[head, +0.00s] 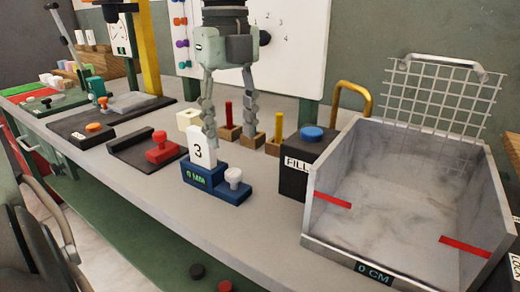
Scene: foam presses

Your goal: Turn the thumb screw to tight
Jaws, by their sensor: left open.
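No part is labelled as the thumb screw, so I cannot tell for sure which it is. A white knob (233,177) stands on a low blue block (214,184) that reads 0 MM. A red knobbed piece (161,148) sits on a dark plate to the left, and an orange knob (94,127) on another dark plate further left. My left gripper (229,137) points down, open, with its fingers apart above and behind the blue block. My right gripper is not in view.
A grey open bin (390,190) with a wire mesh lid (440,95) and red marks fills the right. A black FILL box (305,160) with a blue button stands beside it. Red and yellow pegs on wooden blocks (272,148) stand behind. The bench front (150,195) is clear.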

